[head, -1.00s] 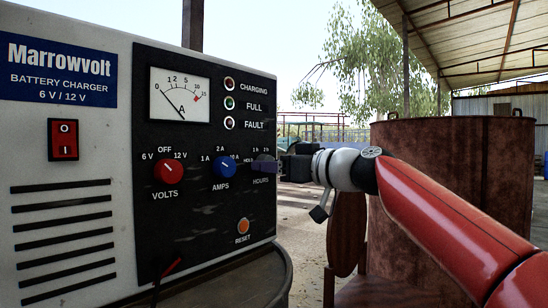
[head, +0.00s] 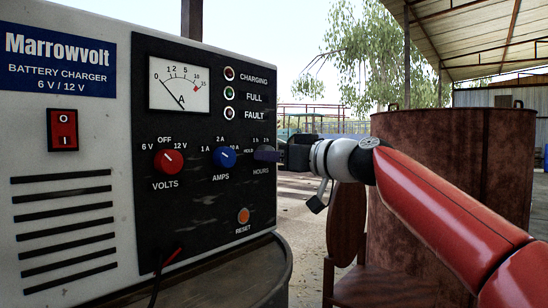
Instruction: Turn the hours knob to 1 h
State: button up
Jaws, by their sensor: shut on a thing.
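The hours knob (head: 265,155) is a grey-purple knob at the right edge of the black panel on the Marrowvolt battery charger (head: 72,165). Labels for hold, 1 h and another hour setting sit around it. My gripper (head: 279,155) reaches it from the right, its dark jaws shut on the knob. The jaws are small and seen edge-on, and the knob's pointer is not readable, so I cannot tell which mark it faces.
The red volts knob (head: 168,161) and blue amps knob (head: 225,157) lie left of the hours knob. The orange reset button (head: 243,216) is below. A rusty drum (head: 485,190) and a brown chair (head: 347,235) stand at right, behind my arm.

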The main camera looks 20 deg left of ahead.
jog(key=shift+s+r+m, duration=0.1)
jog(key=shift+m, duration=4.4)
jog(key=o, duration=1)
jog(key=b+v, duration=0.3)
jog(key=v, duration=0.5)
jog(key=shift+b, duration=0.3)
jog(key=shift+a, duration=0.1)
